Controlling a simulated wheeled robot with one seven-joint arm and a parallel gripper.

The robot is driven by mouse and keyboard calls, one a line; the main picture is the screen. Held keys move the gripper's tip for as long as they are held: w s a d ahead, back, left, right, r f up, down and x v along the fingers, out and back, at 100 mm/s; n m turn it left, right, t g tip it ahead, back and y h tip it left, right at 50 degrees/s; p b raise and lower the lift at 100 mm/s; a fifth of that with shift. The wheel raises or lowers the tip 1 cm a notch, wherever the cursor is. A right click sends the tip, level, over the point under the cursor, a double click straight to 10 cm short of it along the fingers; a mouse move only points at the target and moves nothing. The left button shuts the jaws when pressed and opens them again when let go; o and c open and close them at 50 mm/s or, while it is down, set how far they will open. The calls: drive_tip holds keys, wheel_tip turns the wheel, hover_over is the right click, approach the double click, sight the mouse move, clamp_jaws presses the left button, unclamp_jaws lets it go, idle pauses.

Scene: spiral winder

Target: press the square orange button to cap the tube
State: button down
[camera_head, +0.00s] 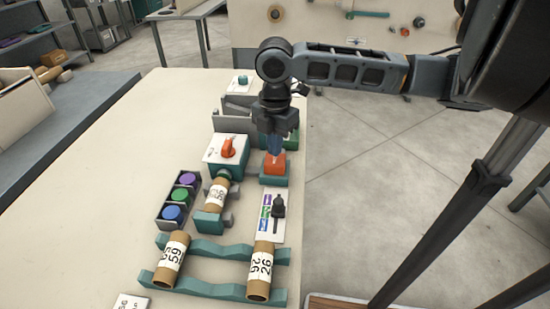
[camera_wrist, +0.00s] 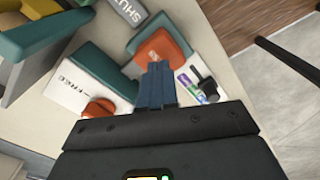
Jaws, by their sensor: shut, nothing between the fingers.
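The square orange button (camera_head: 273,166) sits on a teal base near the right edge of the table. It also shows in the wrist view (camera_wrist: 168,45). My gripper (camera_head: 273,151) points down right above the button, its blue fingers closed together and empty. In the wrist view its fingertips (camera_wrist: 157,66) overlap the button's near edge; I cannot tell whether they touch it. A cardboard tube (camera_head: 217,194) with a printed label lies in the machine left of the button, between a teal box with an orange knob (camera_head: 228,148) and a teal block (camera_head: 208,222).
Two more tubes (camera_head: 172,258) (camera_head: 260,270) lie across teal rails in front. A tray (camera_head: 165,222) holds purple, green and blue caps. A black lever (camera_head: 279,205) stands on a coloured panel close in front of the button. The table's left side is clear.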

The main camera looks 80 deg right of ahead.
drive_tip(key=shift+f, duration=1.9)
idle(0.4)
wheel_tip(320, 180, up, 6)
drive_tip(key=p, duration=0.7)
drive_tip(key=shift+p, duration=0.4)
drive_tip(key=shift+r, duration=1.05)
drive_tip(key=shift+f, duration=0.1)
